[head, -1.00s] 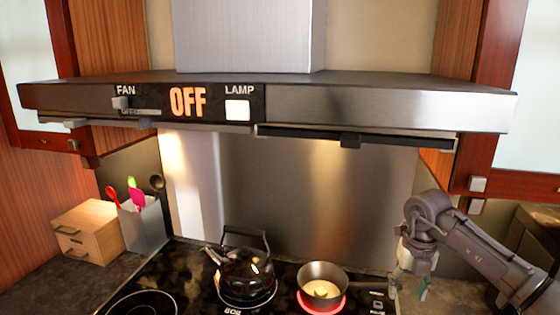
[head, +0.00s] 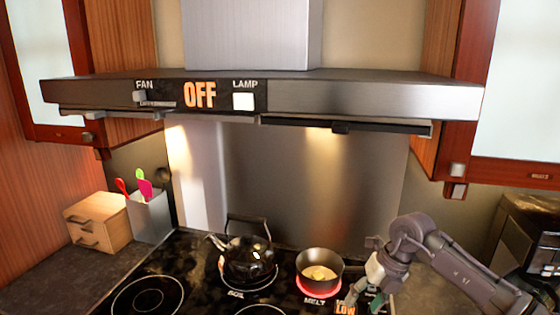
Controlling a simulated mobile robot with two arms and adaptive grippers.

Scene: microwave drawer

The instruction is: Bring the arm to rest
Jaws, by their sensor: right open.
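My right arm comes in from the lower right of the head view. Its gripper (head: 364,294) points down over the right front part of the black cooktop (head: 205,272), just right of a small pot. The fingers are spread apart with nothing seen between them. Their tips are close to the cooktop's edge markings, and I cannot tell whether they touch it. My left gripper is not in view.
The small pot (head: 320,262), with pale contents, stands on a glowing red burner marked MELT. A black kettle (head: 247,262) stands left of it. A range hood (head: 370,98) reading OFF hangs above. A wooden drawer box (head: 98,222) and utensil holder (head: 148,218) stand left.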

